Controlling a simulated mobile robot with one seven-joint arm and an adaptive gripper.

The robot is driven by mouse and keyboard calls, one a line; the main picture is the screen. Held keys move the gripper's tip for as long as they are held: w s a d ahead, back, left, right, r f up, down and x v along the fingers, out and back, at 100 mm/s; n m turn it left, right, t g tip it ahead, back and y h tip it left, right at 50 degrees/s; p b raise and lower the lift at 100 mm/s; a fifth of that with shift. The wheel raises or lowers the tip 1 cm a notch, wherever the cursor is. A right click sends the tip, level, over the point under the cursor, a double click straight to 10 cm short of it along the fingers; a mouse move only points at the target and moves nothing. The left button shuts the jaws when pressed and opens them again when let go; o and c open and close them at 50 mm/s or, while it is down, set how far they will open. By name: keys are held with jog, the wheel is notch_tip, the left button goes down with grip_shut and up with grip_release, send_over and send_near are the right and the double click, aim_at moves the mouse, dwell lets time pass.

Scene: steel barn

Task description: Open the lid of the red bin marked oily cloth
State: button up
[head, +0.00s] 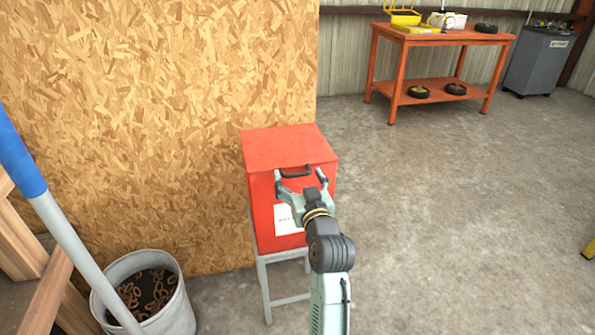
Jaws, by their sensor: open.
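The red bin (262,212) stands on a grey metal stand (265,290) against the chipboard wall. Its red lid (285,147) is shut and lies flat on top. A black handle (296,171) sits at the lid's front edge. A white label (287,220) is on the bin's front; its print is too small to read. My gripper (298,177) is open in front of the bin's upper front, with its fingers spread to either side of the handle. I cannot tell whether the fingers touch the handle or the bin. My arm hides part of the bin's front and the stand.
A metal bucket (178,310) of rusty rings stands at the lower left, with a blue and grey pole (60,225) in front. An orange workbench (440,38) and a grey cabinet (540,62) stand at the back right. The concrete floor right of the bin is clear.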

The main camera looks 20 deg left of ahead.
jog(key=shift+x, duration=0.8)
jog(key=shift+c, duration=0.4)
